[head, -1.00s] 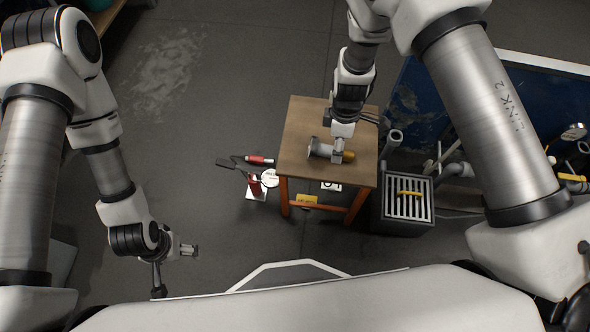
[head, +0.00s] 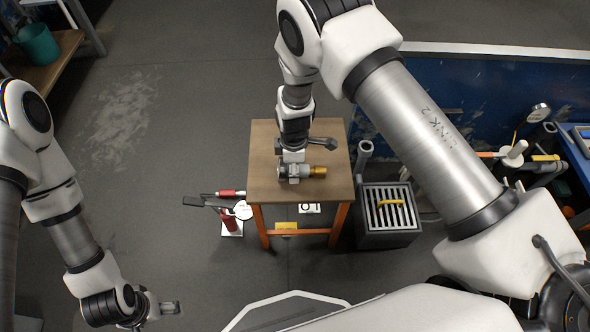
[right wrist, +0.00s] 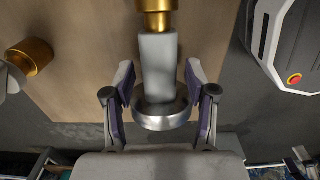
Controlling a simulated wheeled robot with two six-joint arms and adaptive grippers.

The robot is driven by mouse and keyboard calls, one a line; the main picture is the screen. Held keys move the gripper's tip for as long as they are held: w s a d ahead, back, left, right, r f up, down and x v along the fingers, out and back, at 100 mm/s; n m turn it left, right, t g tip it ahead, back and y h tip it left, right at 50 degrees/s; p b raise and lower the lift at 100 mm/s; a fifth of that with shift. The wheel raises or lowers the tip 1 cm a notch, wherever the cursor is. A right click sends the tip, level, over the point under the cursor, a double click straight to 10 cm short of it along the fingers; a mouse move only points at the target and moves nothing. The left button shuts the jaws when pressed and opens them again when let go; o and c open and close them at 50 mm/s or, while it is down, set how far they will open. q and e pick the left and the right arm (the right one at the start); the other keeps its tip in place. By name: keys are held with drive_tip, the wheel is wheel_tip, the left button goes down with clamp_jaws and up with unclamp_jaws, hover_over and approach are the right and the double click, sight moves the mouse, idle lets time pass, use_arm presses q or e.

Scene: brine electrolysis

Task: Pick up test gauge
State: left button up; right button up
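A grey piece with a brass end (head: 317,171) lies on the small wooden table (head: 265,140); I take it to be the test gauge, though no dial shows. My right gripper (head: 293,176) is at its left end. In the right wrist view, its brass end (right wrist: 157,18) points up, with the grey body and silver rim below. The right gripper's fingers (right wrist: 160,85) stand open on either side of the body, with gaps beside it. My left gripper (head: 171,308) is low at the left, over the floor; its opening is too small to judge.
A second brass-ended piece (right wrist: 30,57) lies left in the right wrist view. On the floor left of the table is a red tool with a white disc (head: 243,209). A dark slatted box (head: 388,212) stands right of the table.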

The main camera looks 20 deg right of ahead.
clamp_jaws()
drive_tip(key=shift+r, duration=0.1)
